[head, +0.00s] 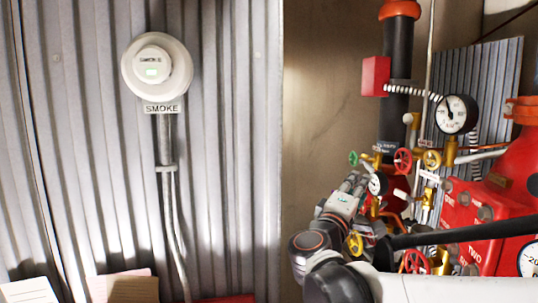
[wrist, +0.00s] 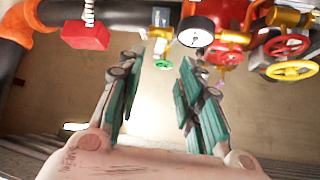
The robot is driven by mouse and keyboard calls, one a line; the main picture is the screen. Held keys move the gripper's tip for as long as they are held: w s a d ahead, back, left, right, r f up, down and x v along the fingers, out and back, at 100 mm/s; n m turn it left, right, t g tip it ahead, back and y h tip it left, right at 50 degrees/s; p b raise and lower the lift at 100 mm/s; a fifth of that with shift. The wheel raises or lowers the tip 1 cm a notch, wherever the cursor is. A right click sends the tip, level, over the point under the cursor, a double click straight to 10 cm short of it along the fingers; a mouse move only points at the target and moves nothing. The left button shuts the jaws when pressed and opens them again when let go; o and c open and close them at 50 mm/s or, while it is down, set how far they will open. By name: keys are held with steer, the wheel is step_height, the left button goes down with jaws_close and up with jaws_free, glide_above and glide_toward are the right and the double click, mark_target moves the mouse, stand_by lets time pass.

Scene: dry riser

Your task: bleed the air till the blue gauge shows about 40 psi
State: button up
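No gauge looks clearly blue. A large white-faced gauge with a dark rim (head: 457,114) is at the upper right of the head view, its numbers too small to read. A smaller gauge (head: 376,184) sits beside my gripper (head: 358,182), and another is cut off at the right edge (head: 529,259). Handwheels show in green (head: 353,158), red (head: 402,161) and yellow (head: 431,159). In the wrist view my gripper (wrist: 162,60) is open and empty, fingers apart. A small green part (wrist: 163,64) shows between and beyond its fingertips. A white-faced gauge (wrist: 196,31) is above the right finger.
Lower yellow (head: 355,243) and red (head: 415,262) handwheels are close to my arm. A black pipe (head: 396,100) with a red box (head: 375,76) stands behind. Red equipment (head: 480,215) fills the right. A smoke detector (head: 156,66) is on the corrugated wall at left.

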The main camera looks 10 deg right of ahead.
mark_target(369, 169)
steer(key=p+x, duration=0.2)
steer(key=x, duration=0.9)
steer(key=shift+w+d, duration=0.1)
steer(key=shift+w, duration=0.1)
